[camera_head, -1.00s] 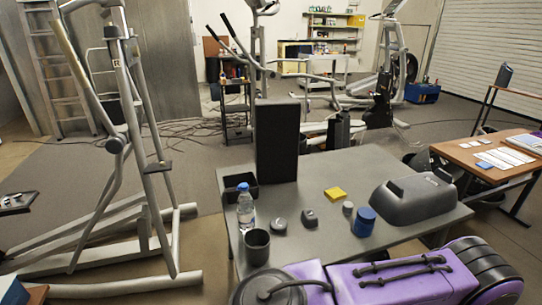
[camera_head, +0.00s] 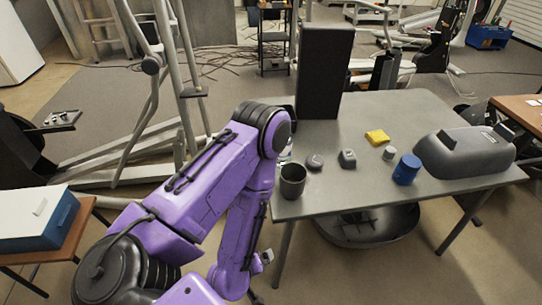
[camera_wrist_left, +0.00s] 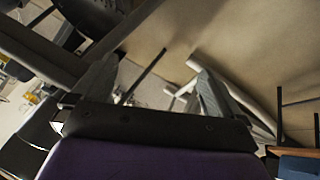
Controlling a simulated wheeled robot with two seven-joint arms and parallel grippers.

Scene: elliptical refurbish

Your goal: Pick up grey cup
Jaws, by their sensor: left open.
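The grey cup (camera_head: 293,181) stands upright at the near left corner of the grey table (camera_head: 350,195) in the head view. My left arm rises just left of the cup and bends down again, with its forearm in front of the table's left edge. A small part of my left gripper (camera_head: 266,257) shows low down, below the tabletop and apart from the cup. In the left wrist view the left gripper (camera_wrist_left: 158,72) has its two fingers spread, with nothing between them. The cup is not recognisable in that view. My right gripper is not in view.
On the table are a black upright box (camera_head: 324,75), two small dark objects, a yellow block (camera_head: 377,137), a small grey cylinder, a blue jar (camera_head: 406,169) and a large dark grey casing (camera_head: 465,152). My arm mostly hides the bottle. A side table with a blue-and-white box (camera_head: 40,220) stands left.

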